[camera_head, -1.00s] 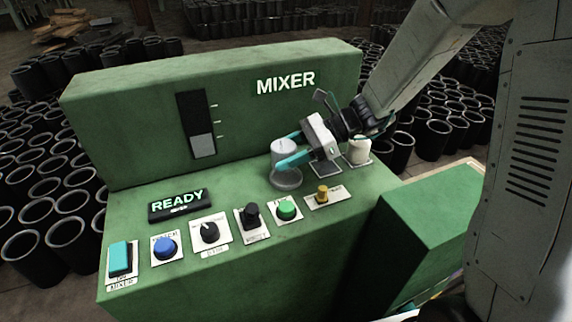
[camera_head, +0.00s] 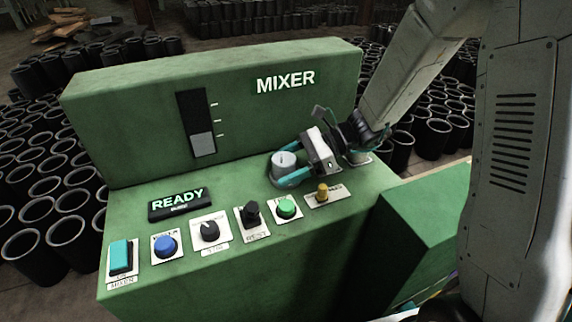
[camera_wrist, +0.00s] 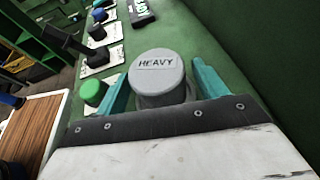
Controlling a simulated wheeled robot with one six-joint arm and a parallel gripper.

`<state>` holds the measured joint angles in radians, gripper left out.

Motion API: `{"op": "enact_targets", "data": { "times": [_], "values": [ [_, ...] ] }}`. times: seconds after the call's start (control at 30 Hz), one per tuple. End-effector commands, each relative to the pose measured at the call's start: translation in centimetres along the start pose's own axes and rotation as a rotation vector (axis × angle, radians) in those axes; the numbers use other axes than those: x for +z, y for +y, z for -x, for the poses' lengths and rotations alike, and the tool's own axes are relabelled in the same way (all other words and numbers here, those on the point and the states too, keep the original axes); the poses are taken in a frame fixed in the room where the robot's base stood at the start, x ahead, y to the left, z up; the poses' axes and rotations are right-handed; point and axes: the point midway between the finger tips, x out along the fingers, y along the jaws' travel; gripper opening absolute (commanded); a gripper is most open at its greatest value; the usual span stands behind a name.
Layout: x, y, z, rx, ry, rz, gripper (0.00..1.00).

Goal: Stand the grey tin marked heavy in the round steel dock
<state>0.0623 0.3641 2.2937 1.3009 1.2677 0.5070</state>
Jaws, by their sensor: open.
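The grey tin (camera_head: 284,159) stands upright in the round steel dock (camera_head: 279,184) on the mixer's ledge. In the wrist view its lid (camera_wrist: 157,66) reads HEAVY, and the wider grey dock shows just below it. My gripper (camera_head: 288,172) is open low around the tin, one finger on each side. In the wrist view my gripper (camera_wrist: 160,82) shows gaps between both teal fingers and the tin. The dock is partly hidden by the tin and the near finger.
The green mixer panel (camera_head: 250,125) rises behind the ledge. A pale plate (camera_head: 358,158) behind my gripper is mostly hidden.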

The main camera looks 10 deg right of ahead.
Motion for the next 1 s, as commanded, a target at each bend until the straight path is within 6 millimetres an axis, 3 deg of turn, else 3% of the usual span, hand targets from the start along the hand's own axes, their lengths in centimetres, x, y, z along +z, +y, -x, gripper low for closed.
{"op": "enact_targets", "data": {
  "times": [0.17, 0.5, 0.7, 1.0],
  "values": [
    [0.3, -0.1, 1.0, -0.002, 0.001, 0.001, 0.71],
    [0.2, -0.1, 8.1, -0.005, 0.001, 0.000, 0.71],
    [0.3, 0.0, 11.1, -0.003, 0.000, 0.001, 0.71],
    [0.4, 0.1, 12.2, 0.004, 0.005, 0.007, 0.71]
  ]
}}
